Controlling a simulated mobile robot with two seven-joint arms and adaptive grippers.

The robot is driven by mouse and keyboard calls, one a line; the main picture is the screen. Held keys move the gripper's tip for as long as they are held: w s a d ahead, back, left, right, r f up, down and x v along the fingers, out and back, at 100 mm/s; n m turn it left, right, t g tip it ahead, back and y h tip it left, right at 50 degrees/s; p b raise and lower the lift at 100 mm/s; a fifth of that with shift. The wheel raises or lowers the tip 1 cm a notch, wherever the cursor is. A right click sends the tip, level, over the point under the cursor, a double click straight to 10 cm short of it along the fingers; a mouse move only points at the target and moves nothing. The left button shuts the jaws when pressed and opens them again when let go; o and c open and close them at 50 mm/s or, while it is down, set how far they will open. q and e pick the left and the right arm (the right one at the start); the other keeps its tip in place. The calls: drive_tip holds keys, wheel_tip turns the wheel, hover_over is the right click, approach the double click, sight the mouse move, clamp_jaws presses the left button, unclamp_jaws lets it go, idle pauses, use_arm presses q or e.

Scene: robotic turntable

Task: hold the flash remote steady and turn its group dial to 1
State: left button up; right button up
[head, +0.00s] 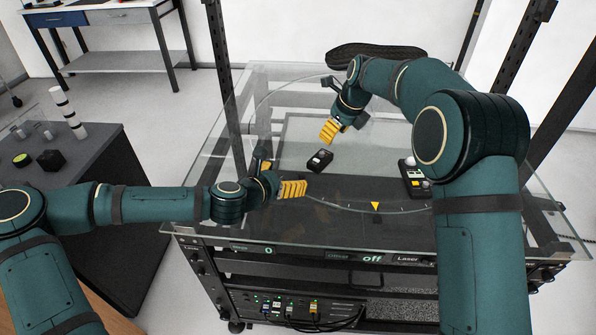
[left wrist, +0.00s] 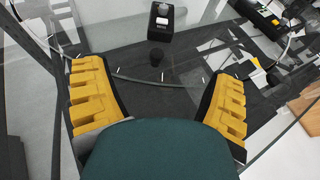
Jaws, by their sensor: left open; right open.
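A small black box with a light round part and a pale face, seemingly the flash remote (head: 320,160), rests on the glass turntable top between my grippers. It also shows at the top of the left wrist view (left wrist: 160,33). The dial's setting is too small to read. My left gripper (head: 292,188), with yellow fingers, is open and empty, below and left of the box in the head view. In the left wrist view its fingers (left wrist: 160,78) are spread wide, short of the box. My right gripper (head: 328,131) is open just above and behind the box, not touching it.
A second dark device with light buttons (head: 413,172) lies at the right, partly behind my right arm. The glass table (head: 270,228) has a curved line and a yellow triangle marker (head: 376,206). Dark upright posts (head: 218,70) flank it. A grey cabinet stands at left.

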sight(313, 166)
use_arm(q)
drive_tip(key=x, duration=1.3)
drive_tip(key=c, duration=1.4)
drive_tip(key=shift+o, duration=0.2)
use_arm(e)
drive_tip(key=shift+w+d, duration=0.1)
drive_tip(key=shift+c, duration=1.4)
use_arm(q)
drive_tip(key=shift+s+f, duration=0.1)
use_arm(e)
drive_tip(key=f+n, duration=0.2)
drive_tip(key=f, duration=0.1)
drive_tip(key=w+a+f+n+g, duration=0.1)
drive_tip(key=f, duration=0.2)
drive_tip(key=w+a+f+n+y, duration=0.1)
drive_tip(key=f+n, duration=0.1)
drive_tip(key=shift+a+f+n+g, duration=0.25)
drive_tip(key=shift+f+n+g, duration=0.05)
drive_tip(key=shift+f+g, duration=0.1)
